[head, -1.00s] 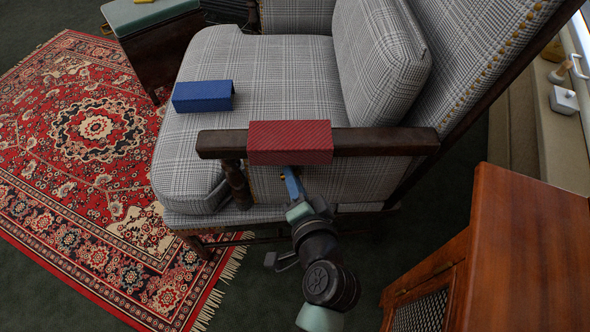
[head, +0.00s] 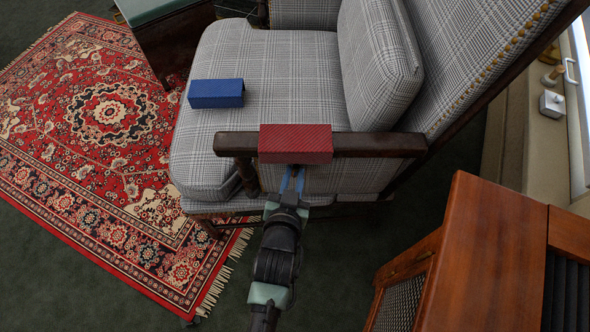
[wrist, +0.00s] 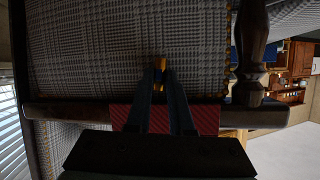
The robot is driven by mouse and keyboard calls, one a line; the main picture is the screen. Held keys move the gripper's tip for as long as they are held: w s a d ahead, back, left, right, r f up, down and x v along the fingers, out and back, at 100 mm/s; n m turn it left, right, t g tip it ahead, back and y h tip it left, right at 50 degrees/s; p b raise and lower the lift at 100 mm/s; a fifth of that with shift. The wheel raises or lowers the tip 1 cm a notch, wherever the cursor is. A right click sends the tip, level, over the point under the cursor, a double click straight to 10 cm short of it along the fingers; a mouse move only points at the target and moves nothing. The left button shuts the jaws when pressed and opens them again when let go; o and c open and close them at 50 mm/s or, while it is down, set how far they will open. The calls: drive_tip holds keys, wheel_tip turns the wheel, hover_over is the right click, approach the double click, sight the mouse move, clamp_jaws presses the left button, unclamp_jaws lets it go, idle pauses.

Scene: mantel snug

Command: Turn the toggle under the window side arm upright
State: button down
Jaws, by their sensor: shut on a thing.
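The plaid armchair's near wooden arm (head: 380,144) carries a red ribbed cover (head: 295,143). The cover also shows in the wrist view (wrist: 208,119). Below this arm, a small brass-yellow toggle (wrist: 160,72) sits against the plaid side panel. In the wrist view its long side runs across the line of the chair arm. My gripper (head: 291,180) reaches in under the red cover. In the wrist view its two blue fingers (wrist: 161,78) are closed around the toggle, one on each side, hiding part of it. The head view hides the toggle.
A blue cover (head: 216,93) lies on the seat (head: 270,70). A wooden cabinet (head: 490,245) stands close on the right. A turned wooden post (wrist: 252,50) is beside the toggle. The red patterned rug (head: 110,170) lies left, with dark green carpet between.

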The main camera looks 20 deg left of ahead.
drive_tip(key=shift+n, duration=0.5)
drive_tip(key=shift+a+h, duration=0.1)
drive_tip(key=shift+h, duration=0.2)
drive_tip(key=c, duration=1.1)
unclamp_jaws()
drive_tip(key=shift+s, duration=0.1)
drive_tip(key=p+v, duration=0.2)
drive_tip(key=v, duration=0.4)
drive_tip(key=p+v, duration=0.2)
drive_tip(key=v, duration=0.4)
drive_tip(key=shift+s+p, duration=0.35)
drive_tip(key=shift+s, duration=0.1)
